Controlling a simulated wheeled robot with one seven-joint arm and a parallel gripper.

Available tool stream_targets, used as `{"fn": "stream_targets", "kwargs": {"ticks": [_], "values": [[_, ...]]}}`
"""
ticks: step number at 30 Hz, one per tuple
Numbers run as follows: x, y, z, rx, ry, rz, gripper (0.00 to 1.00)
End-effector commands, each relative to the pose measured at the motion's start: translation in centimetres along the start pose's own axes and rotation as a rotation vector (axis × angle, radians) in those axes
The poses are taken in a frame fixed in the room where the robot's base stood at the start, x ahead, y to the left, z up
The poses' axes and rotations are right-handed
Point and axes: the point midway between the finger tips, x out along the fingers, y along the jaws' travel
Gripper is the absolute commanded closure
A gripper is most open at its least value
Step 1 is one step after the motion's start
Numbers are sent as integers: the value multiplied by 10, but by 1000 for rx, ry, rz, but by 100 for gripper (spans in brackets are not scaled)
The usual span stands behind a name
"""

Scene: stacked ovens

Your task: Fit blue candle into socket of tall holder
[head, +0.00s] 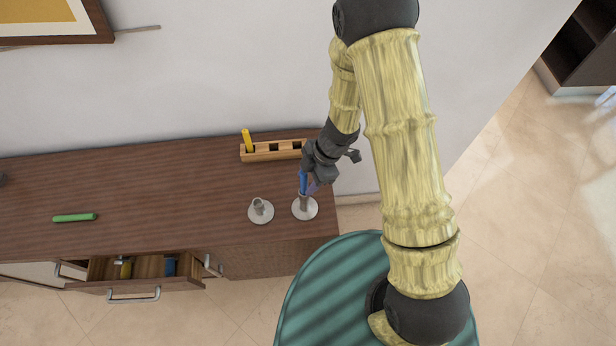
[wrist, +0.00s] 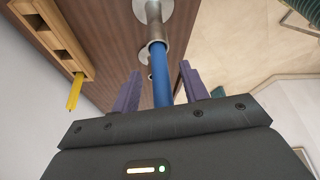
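The blue candle (head: 303,182) stands over the tall holder (head: 305,210) near the right end of the cabinet top. In the wrist view the candle (wrist: 163,85) runs from between my fingers to the holder's grey socket (wrist: 157,48), and its far end appears to be inside it. My gripper (wrist: 161,92) is open around the candle, with a visible gap on both sides. In the head view my gripper (head: 313,180) is beside the candle's upper part and partly hides it.
A shorter holder (head: 261,211) stands just left. A wooden rack (head: 258,155) holding a yellow candle (head: 247,139) is behind. A green candle (head: 74,217) lies at the left. An open drawer (head: 145,284) juts out below. The middle top is clear.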

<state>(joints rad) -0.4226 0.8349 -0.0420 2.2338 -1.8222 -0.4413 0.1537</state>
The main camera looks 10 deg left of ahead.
Motion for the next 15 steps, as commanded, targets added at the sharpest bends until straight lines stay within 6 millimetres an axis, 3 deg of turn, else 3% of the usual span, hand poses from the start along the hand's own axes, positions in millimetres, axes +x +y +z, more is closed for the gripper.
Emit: {"fn": "stream_targets", "kwargs": {"ticks": [10,15], "values": [[-3,0,0,0,0,1,56],[-21,1,-1,0,-1,4,56]]}}
